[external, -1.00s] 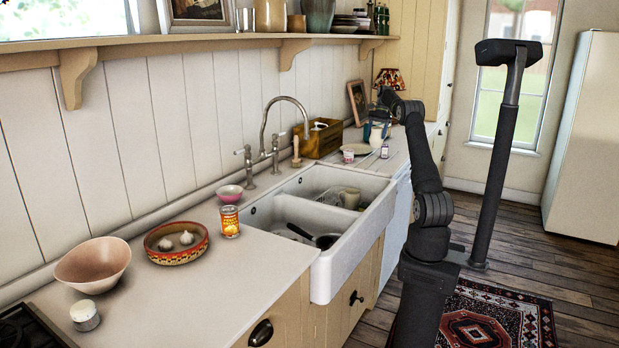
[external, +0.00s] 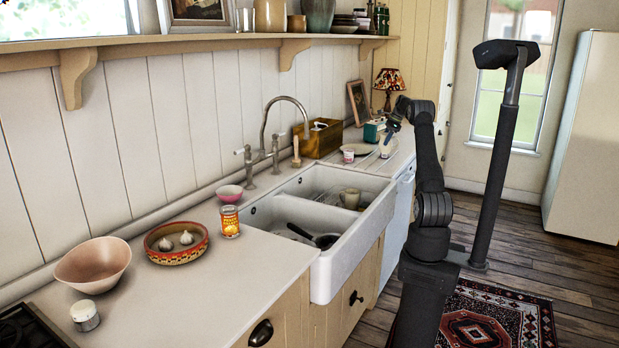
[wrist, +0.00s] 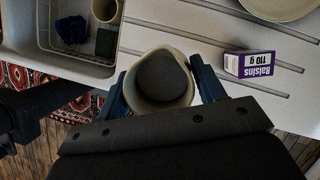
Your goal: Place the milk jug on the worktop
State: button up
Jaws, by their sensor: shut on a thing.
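The milk jug (wrist: 176,104) is a pale cream vessel with a dark round inside, seen from above in the wrist view. My gripper (wrist: 161,90) is shut on it, with a blue finger on each side. In the external view the jug (external: 386,149) shows as a small pale shape under my gripper (external: 391,128), over the far end of the worktop (external: 364,166). The grooved worktop (wrist: 215,38) also shows in the wrist view. I cannot tell whether the jug's base touches it.
A raisins box (wrist: 262,65) stands close to the right of the jug, with a plate (wrist: 283,8) beyond. The sink (wrist: 35,50), holding a rack, lies to the left. A teal box-shaped thing (external: 373,131), a lamp (external: 389,82) and a wooden crate (external: 320,140) stand near the wall.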

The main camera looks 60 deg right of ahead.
jog(key=shift+w+a+f, duration=0.1)
jog(key=shift+w+f, duration=0.85)
jog(key=shift+f, duration=0.3)
jog(key=shift+w+a+f, duration=0.1)
jog(key=shift+w+f, duration=0.85)
jog(key=shift+f, duration=0.25)
jog(key=shift+w+a+f, duration=0.1)
jog(key=shift+w+f, duration=0.85)
jog(key=shift+f, duration=0.3)
jog(key=shift+f, duration=0.1)
jog(key=o, duration=1.2)
jog(key=shift+o, duration=0.2)
jog(key=v, duration=1.2)
